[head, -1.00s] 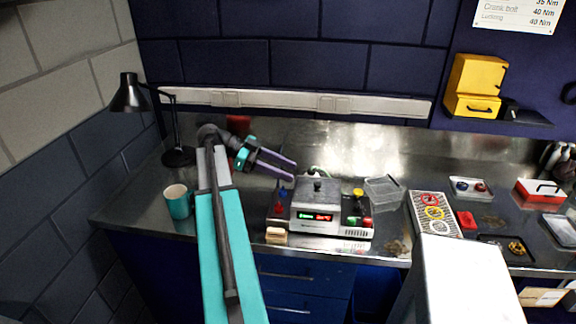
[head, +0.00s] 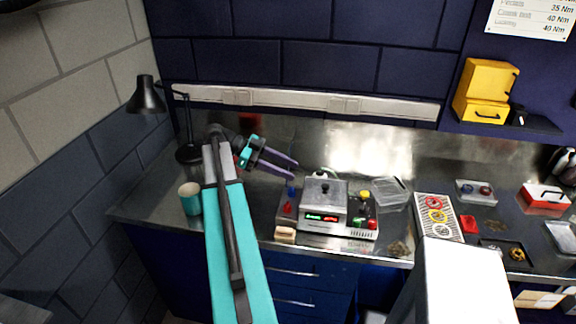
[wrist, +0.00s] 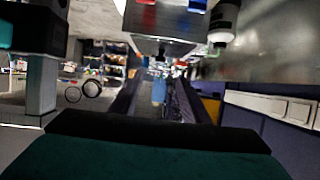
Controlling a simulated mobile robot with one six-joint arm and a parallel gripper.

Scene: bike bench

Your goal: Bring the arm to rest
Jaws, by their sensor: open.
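My gripper (head: 289,165) is stretched out over the left part of the metal workbench (head: 150,208), in the head view. Its two purple fingers are apart and point right, towards the grey device with lit displays (head: 322,208). Nothing shows between the fingers. In the wrist view the dark fingers (wrist: 155,100) reach away from the camera, and the picture is tilted. How far the fingertips are from the device is hard to tell.
A black lamp (head: 147,98) and a teal mug (head: 190,198) stand left of my arm. A clear tray (head: 391,193), a panel with coloured rings (head: 438,216) and a red box (head: 545,196) lie to the right.

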